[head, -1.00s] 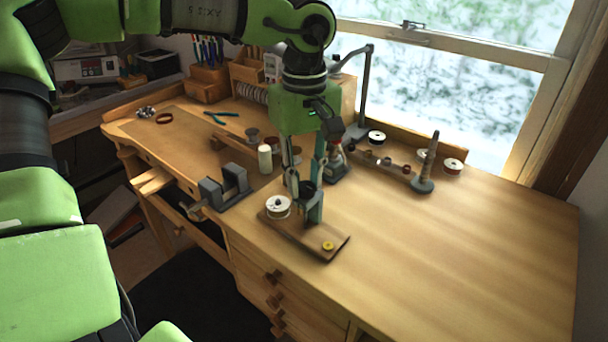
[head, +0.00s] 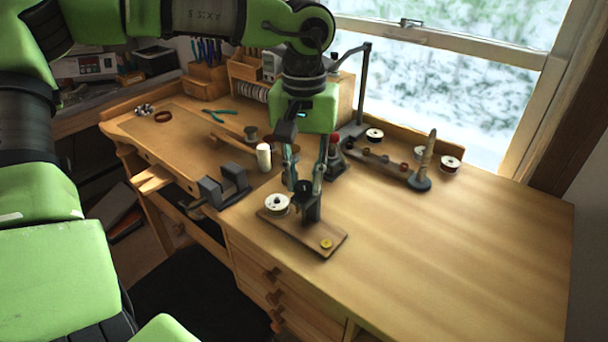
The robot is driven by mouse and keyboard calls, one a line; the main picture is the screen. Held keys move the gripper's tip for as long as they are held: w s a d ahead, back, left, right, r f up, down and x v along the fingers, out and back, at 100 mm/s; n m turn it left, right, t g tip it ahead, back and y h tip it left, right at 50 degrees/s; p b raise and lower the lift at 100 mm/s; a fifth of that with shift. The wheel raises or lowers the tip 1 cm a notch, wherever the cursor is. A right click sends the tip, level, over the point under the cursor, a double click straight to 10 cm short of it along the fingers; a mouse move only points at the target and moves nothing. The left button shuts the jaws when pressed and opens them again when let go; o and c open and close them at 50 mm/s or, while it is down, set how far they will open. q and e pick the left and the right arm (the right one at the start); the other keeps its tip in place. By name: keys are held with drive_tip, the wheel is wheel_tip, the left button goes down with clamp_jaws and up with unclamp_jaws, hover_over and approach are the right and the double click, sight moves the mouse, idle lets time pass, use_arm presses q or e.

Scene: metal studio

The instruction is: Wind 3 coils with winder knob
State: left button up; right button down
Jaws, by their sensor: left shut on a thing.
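The coil winder is a small wooden board (head: 325,240) near the front edge of the bench. It carries a white spool (head: 276,204) at its left, a dark upright post (head: 311,212) and a yellow disc (head: 326,244) at its front corner. My left gripper (head: 304,187) points down over the winder, its fingers on either side of the dark winder knob (head: 303,187) at the top of the post. It is shut on the knob, which the fingers partly hide. I cannot count wound turns from here. My right gripper is not in view.
A grey vise (head: 224,188) and a cream cylinder (head: 264,157) stand left of the winder. A ring mandrel (head: 427,155), a rack and several spools stand behind, near the window. The right half of the bench (head: 460,240) is clear.

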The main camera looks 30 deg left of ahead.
sight(304, 183)
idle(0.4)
use_arm(q)
drive_tip(key=o, duration=1.1)
wheel_tip(304, 183, up, 12)
